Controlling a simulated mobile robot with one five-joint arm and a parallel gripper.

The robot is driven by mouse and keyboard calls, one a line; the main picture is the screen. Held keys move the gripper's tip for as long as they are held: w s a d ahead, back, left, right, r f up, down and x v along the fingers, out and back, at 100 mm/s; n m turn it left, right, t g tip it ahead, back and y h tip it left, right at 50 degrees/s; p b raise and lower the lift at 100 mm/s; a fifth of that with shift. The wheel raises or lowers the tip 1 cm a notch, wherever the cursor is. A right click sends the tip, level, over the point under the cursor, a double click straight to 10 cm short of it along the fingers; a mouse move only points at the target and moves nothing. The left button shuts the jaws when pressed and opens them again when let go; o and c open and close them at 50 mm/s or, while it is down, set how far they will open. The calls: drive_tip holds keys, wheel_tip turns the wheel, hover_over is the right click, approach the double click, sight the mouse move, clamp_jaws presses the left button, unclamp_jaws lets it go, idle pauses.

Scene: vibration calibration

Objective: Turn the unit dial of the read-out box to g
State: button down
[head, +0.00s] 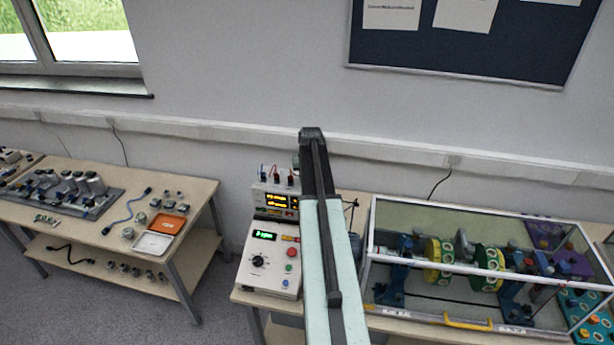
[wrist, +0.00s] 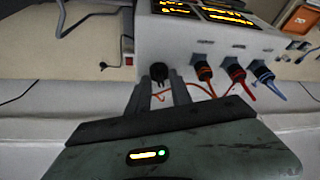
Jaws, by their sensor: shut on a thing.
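The read-out box (head: 270,188) is pale, with amber displays on its front, and stands at the left end of the right-hand bench in the head view. In the wrist view the box (wrist: 205,45) shows a side with a row of plugs and a black dial (wrist: 160,70). My gripper (wrist: 160,83) is shut on this dial, with one finger on each side. The dial's marks and its setting cannot be read. In the head view my arm hides the dial and the gripper's fingers.
Orange, red and blue plugs (wrist: 234,70) with loose leads sit right beside the dial. A control box (head: 270,262) with a green display, knob and buttons stands before the read-out box. A clear-covered rotor rig (head: 480,312) fills the bench to the right.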

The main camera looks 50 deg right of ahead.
drive_tip(key=m, duration=0.2)
drive_tip(key=m+g+h, duration=0.1)
drive_tip(key=m, duration=0.1)
drive_tip(key=m+g, duration=0.1)
drive_tip(key=m, duration=0.1)
drive_tip(key=shift+w+a+m, duration=0.1)
drive_tip(key=shift+w+m, duration=0.15)
drive_tip(key=shift+m, duration=0.05)
drive_tip(key=m+g, duration=0.1)
drive_tip(key=m, duration=0.1)
drive_tip(key=m+g, duration=0.1)
drive_tip(key=m, duration=0.2)
drive_tip(key=shift+w+h, duration=0.1)
drive_tip(key=shift+h, duration=0.2)
drive_tip(key=shift+m, duration=0.3)
drive_tip(key=c, duration=1.2)
unclamp_jaws()
drive_tip(key=shift+r, duration=0.1)
drive_tip(key=p+v, duration=0.7)
drive_tip(key=shift+w+a+r, duration=0.15)
drive_tip(key=shift+a+r, duration=0.05)
